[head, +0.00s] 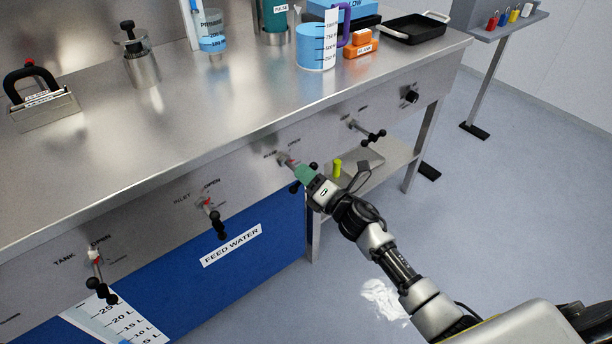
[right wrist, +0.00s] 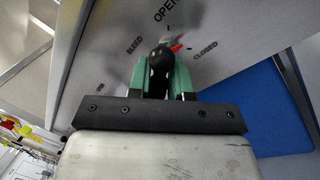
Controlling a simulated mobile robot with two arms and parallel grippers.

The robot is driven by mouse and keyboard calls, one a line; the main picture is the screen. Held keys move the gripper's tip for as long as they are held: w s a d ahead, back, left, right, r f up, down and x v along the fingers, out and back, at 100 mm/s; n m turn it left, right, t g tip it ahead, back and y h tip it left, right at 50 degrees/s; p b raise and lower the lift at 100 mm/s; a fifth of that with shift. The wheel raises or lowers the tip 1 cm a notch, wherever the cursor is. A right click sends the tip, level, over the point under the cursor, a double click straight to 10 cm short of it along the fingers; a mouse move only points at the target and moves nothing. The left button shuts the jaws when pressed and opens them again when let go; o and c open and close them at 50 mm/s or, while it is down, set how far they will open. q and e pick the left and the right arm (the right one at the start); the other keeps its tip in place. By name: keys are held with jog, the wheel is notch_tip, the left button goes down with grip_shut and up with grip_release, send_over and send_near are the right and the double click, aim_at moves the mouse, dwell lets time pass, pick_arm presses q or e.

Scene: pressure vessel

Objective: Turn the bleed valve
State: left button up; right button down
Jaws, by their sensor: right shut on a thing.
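The bleed valve (right wrist: 161,57) is on the steel front panel, with a black ball-ended handle and a red pointer. In the right wrist view its labels read BLEED, OPEN and CLOSED, and the red pointer (right wrist: 177,47) points to the CLOSED side. In the head view the valve (head: 284,158) is partly hidden by my gripper. My right gripper (head: 303,174) is at the panel, its green finger pads shut on the handle; it also shows in the right wrist view (right wrist: 160,80). My left gripper is not in view.
Other valves stand along the panel: TANK (head: 96,259), INLET (head: 207,204) and one further right (head: 368,131). A blue FEED WATER tank (head: 265,265) is below. The bench top (head: 190,120) holds jugs and a black tray (head: 415,28).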

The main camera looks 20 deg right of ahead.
jog(key=shift+a+m+t+h, duration=0.1)
jog(key=shift+m+t+h, duration=0.2)
jog(key=shift+m, duration=1.9)
jog(key=shift+m+t+h, duration=0.3)
jog(key=shift+m+h, duration=0.1)
jog(key=shift+m, duration=1.5)
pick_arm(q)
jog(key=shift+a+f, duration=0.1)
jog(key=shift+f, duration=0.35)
pick_arm(e)
jog(key=shift+m+h, duration=0.3)
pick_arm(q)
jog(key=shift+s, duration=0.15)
pick_arm(e)
jog(key=shift+w, duration=0.1)
jog(key=c, duration=1.1)
grip_release()
jog(key=shift+c, duration=0.2)
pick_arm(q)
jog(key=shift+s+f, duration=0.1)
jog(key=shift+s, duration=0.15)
pick_arm(e)
jog(key=shift+f, duration=0.1)
